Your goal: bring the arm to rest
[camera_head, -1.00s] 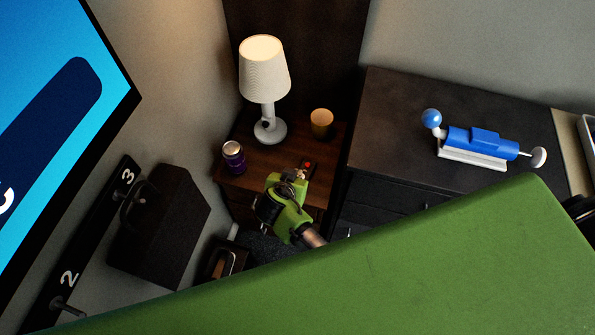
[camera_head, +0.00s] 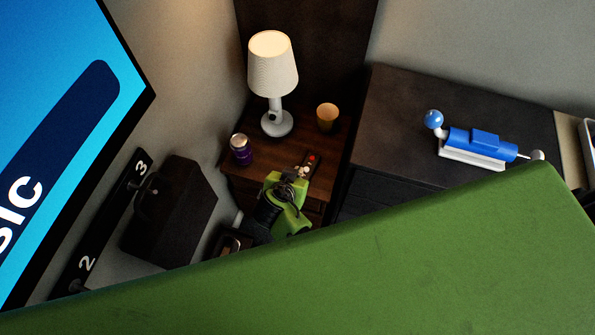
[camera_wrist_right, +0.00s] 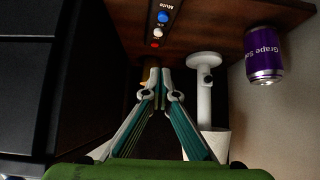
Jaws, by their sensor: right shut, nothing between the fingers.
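My right gripper (camera_head: 298,178) is green and black and hangs over the front of the small wooden nightstand (camera_head: 262,182). It also shows in the right wrist view (camera_wrist_right: 161,76), its fingers together at the tips with nothing between them. A dark remote (camera_head: 314,158) with a red button lies on the nightstand just beyond the fingertips; I cannot tell whether they touch it. My large green arm part fills the bottom of the head view and hides the lower arm. My left gripper is not in view.
The nightstand holds a white lamp (camera_head: 273,80), an orange cup (camera_head: 327,117) and a purple grape soda can (camera_head: 241,149). A dark cabinet (camera_head: 400,125) at right bears a blue and white device (camera_head: 478,146). A black case (camera_head: 170,215) and a screen (camera_head: 60,110) are at left.

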